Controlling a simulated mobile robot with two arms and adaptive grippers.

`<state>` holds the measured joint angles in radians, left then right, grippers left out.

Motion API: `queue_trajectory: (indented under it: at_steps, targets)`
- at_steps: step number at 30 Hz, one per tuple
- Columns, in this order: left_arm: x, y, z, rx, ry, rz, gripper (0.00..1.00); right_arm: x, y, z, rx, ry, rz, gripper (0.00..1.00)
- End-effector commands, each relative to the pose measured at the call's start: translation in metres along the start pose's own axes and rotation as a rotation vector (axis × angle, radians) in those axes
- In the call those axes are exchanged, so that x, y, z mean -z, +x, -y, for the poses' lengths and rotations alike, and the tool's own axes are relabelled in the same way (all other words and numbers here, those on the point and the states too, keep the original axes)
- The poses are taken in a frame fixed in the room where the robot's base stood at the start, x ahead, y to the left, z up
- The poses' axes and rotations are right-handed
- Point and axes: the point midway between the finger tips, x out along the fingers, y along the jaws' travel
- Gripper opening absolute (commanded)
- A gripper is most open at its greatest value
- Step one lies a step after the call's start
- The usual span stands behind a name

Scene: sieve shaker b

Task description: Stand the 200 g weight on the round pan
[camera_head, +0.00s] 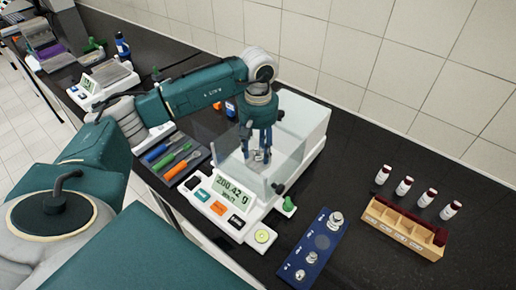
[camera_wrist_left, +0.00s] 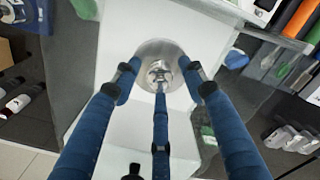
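The steel 200 g weight (camera_wrist_left: 159,73) stands upright on the round pan (camera_wrist_left: 150,48) in the left wrist view, near the pan's edge nearest the middle finger. My left gripper (camera_head: 259,156) reaches down into the glass-walled chamber of the balance (camera_head: 235,207). Its three blue fingers (camera_wrist_left: 160,86) are spread around the weight, with gaps visible at the side fingers. The balance display (camera_head: 236,193) reads about 200.42 g. In the head view the fingers and glass largely hide the weight and pan. My right gripper is not in view.
A blue weight block (camera_head: 318,247) with several weights and an empty round recess lies right of the balance. A wooden vial rack (camera_head: 405,229) and several vials stand further right. A tool tray (camera_head: 178,158) lies left. Glass walls closely surround my left gripper.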

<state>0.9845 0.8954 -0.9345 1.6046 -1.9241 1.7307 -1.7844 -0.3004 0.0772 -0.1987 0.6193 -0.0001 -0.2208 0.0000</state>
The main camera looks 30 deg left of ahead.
Motion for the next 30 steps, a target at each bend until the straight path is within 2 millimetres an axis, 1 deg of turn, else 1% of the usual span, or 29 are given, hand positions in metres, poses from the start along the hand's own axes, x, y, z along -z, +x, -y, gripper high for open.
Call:
queue_trajectory:
  at_steps: [6,9,11,14,18,24,27,30]
  targets:
    - [0.0,-0.001,0.0,0.0,0.0,0.0,0.42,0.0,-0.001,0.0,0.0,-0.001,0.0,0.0]
    - [0.0,-0.005,0.0,0.0,0.0,0.0,0.42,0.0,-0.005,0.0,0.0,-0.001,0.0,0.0]
    - [0.001,-0.008,-0.001,-0.002,0.0,-0.002,0.42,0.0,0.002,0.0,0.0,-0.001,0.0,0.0]
    - [0.001,-0.024,-0.001,-0.005,0.001,-0.004,0.42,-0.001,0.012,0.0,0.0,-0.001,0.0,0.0]
    - [0.001,-0.055,-0.002,-0.006,0.0,-0.005,0.42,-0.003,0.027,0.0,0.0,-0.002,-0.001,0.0]
    - [0.001,-0.098,-0.001,-0.004,0.0,-0.003,0.42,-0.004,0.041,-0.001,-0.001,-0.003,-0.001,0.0]
    - [0.001,-0.113,0.0,-0.002,0.0,-0.003,0.42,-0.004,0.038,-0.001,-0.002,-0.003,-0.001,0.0]
    - [0.001,-0.12,0.0,-0.001,0.0,-0.002,0.42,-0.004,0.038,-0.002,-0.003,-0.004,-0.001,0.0]
